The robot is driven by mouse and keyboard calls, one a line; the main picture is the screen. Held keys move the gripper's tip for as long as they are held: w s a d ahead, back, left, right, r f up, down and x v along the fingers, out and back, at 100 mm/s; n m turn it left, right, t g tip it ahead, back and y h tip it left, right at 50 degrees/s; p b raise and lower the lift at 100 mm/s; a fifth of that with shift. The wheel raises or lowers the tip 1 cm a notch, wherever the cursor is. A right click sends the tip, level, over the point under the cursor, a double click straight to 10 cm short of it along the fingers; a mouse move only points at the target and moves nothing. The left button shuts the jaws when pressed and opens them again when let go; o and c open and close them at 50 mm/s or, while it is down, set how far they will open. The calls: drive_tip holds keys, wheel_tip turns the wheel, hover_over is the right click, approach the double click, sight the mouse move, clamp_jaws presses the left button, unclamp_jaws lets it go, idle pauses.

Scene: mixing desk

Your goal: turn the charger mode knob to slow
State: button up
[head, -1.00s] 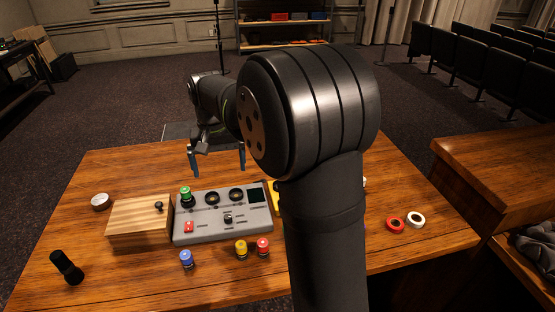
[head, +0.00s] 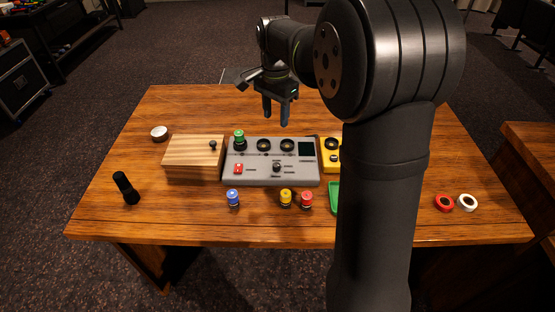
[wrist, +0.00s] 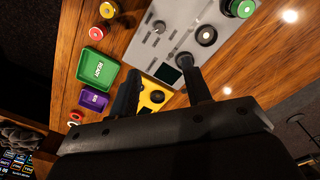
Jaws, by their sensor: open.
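A yellow device (head: 328,167) with a round dial and a small dark knob (head: 334,158) stands at the right end of the grey panel (head: 240,178). My arm hides its right part. The grey panel also has a dark knob (head: 277,167); which knob is the charger's mode knob, I cannot tell. My gripper (head: 276,117) is open and empty, pointing down in the air behind the panel, left of the yellow device. In the wrist view, the yellow device (wrist: 148,103) shows partly between and beyond my fingers (wrist: 160,68). The knob settings are too small to read.
A wooden box (head: 190,158) stands left of the panel. A green tray (wrist: 97,69) and purple tray (wrist: 94,99) lie near the yellow device. Tape rolls (head: 444,203) lie right.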

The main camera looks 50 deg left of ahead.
drive_tip(key=m, duration=0.9)
approach(276, 165)
wheel_tip(276, 165, down, 9)
drive_tip(key=shift+r, duration=0.2)
clamp_jaws()
